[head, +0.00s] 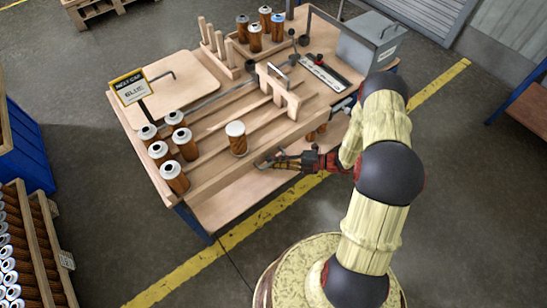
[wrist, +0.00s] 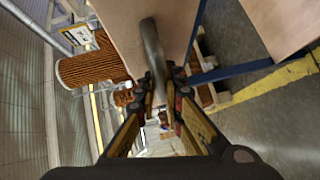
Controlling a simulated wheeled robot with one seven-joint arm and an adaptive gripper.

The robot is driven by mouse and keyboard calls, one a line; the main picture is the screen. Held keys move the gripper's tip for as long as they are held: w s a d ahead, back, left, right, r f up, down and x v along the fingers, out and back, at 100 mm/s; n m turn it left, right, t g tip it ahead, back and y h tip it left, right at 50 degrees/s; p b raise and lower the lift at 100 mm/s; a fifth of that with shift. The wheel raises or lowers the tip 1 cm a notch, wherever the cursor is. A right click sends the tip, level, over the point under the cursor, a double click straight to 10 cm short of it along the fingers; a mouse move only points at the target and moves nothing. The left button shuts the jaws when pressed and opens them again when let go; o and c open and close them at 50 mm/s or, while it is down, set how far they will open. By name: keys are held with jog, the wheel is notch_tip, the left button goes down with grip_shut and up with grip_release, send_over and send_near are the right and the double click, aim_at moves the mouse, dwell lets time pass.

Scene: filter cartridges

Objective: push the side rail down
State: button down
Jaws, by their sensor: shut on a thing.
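The side rail (head: 215,183) is a long pale wooden board along the near edge of the workbench, and it stands above the bench's lower front ledge. My gripper (head: 272,163) is at the rail's outer face, near its middle. In the wrist view my gripper (wrist: 160,88) has its fingertips closed on a grey metal bar handle (wrist: 152,45), which runs in front of a wooden panel (wrist: 120,25). The fingers hide the handle's lower end.
White-capped filter cartridges (head: 175,178) stand at the bench's left end, and one cartridge (head: 237,138) stands alone inside the rail. A wooden gate (head: 278,92) spans the lanes. A sign (head: 133,90) reads "NEXT CAP BLUE". A grey box (head: 368,42) stands at the back right.

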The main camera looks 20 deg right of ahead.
jog(key=c, duration=1.9)
grip_release()
jog(key=v, duration=1.2)
